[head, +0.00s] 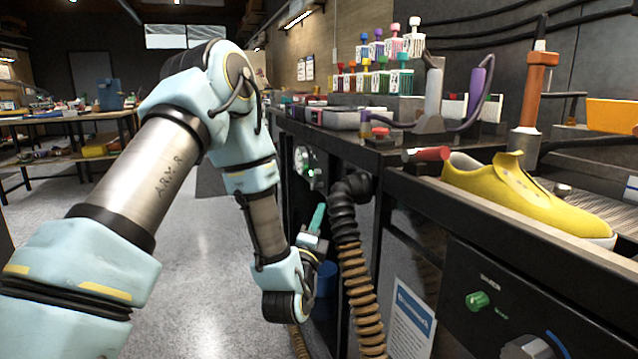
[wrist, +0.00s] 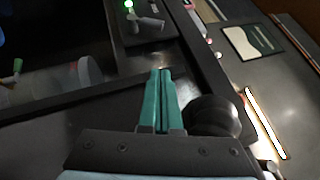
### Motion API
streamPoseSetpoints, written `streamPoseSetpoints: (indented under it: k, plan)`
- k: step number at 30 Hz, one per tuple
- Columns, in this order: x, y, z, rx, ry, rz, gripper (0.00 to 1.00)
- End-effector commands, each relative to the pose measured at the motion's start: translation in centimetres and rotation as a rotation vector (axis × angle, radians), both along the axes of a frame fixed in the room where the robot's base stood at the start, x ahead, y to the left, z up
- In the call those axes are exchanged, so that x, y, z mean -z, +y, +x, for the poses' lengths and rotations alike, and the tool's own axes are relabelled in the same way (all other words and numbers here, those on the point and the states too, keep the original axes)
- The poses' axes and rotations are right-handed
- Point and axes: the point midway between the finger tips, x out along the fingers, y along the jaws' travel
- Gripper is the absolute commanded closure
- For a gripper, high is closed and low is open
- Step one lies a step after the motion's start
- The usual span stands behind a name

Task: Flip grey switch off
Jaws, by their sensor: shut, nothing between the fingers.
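A grey lever switch (wrist: 150,23) sits on a dark panel at the top of the wrist view, with a lit green lamp (wrist: 128,4) beside it. In the head view, a panel with round fittings (head: 303,160) and a small green light is on the bench's front; the lever is too small to make out there. My gripper (wrist: 160,70) has teal fingers pressed together and empty, pointing toward the switch with a gap left. It also shows in the head view (head: 318,212), low beside the bench, below that panel.
A black and tan ribbed hose (head: 355,260) hangs close to the right of my gripper. A yellow sneaker (head: 520,195) lies on the bench top. The floor (head: 190,270) left of the bench is clear.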

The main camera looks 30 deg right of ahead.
Motion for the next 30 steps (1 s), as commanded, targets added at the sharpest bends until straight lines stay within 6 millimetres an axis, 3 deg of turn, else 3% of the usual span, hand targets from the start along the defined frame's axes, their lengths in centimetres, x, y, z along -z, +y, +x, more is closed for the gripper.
streamPoseSetpoints:
  k: [14, 21, 30]
  plan:
    - [-3.0, -5.9, 6.6, -0.003, -0.002, -0.003, 1.00]
    - [-4.0, -5.5, 9.5, -0.003, 0.001, 0.000, 1.00]
    - [-4.2, -5.5, 10.1, 0.001, 0.001, 0.001, 1.00]
